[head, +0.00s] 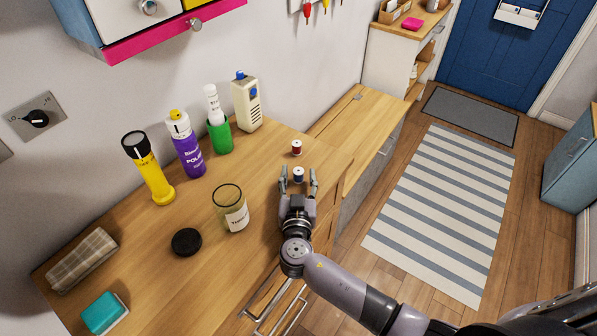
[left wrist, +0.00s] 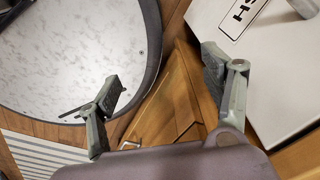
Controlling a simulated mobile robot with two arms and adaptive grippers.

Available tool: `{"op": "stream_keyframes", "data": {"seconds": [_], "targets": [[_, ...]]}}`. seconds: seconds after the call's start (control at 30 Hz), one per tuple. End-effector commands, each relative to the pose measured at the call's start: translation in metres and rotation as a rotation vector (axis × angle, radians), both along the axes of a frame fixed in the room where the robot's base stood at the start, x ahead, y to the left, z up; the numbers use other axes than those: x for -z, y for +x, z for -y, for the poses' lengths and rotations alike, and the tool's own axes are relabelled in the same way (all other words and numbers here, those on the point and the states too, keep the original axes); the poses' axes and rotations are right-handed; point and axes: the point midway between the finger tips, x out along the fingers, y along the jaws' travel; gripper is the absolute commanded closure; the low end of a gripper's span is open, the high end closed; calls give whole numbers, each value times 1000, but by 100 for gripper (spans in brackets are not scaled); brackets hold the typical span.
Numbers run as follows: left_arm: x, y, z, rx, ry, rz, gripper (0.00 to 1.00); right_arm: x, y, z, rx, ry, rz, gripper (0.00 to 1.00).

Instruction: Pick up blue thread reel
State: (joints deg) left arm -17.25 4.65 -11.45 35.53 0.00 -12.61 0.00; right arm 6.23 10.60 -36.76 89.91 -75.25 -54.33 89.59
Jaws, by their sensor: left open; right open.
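The blue thread reel (head: 298,175) stands upright on the wooden counter (head: 262,158) near its right edge in the head view. My right gripper (head: 298,180) is open, with one finger on each side of the blue reel. I cannot tell whether the fingers touch it. A red thread reel (head: 296,148) stands just beyond the blue one. My left gripper shows only in the left wrist view (left wrist: 165,85), open and with nothing between its fingers.
A glass jar (head: 231,208), a black lid (head: 186,242), a yellow torch (head: 149,169), a purple bottle (head: 186,144), a green cup (head: 220,136) and a cream device (head: 247,104) stand left of my right gripper. A striped rug (head: 440,210) lies on the floor at right.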

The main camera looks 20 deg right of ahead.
Motion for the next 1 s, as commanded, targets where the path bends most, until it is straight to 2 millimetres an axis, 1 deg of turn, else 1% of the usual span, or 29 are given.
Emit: {"op": "stream_keyframes", "data": {"seconds": [0.2,0.73,1.0], "targets": [[0,-1,1,-1,-1,-2,27,1,0,0,-1,1,0,54],[0,0,1,-1,-2,-1,27,0,0,0,-1,1,0,89],[1,0,2,-1,-2,0,27,0,-1,-1,-1,1,0,89]]}}
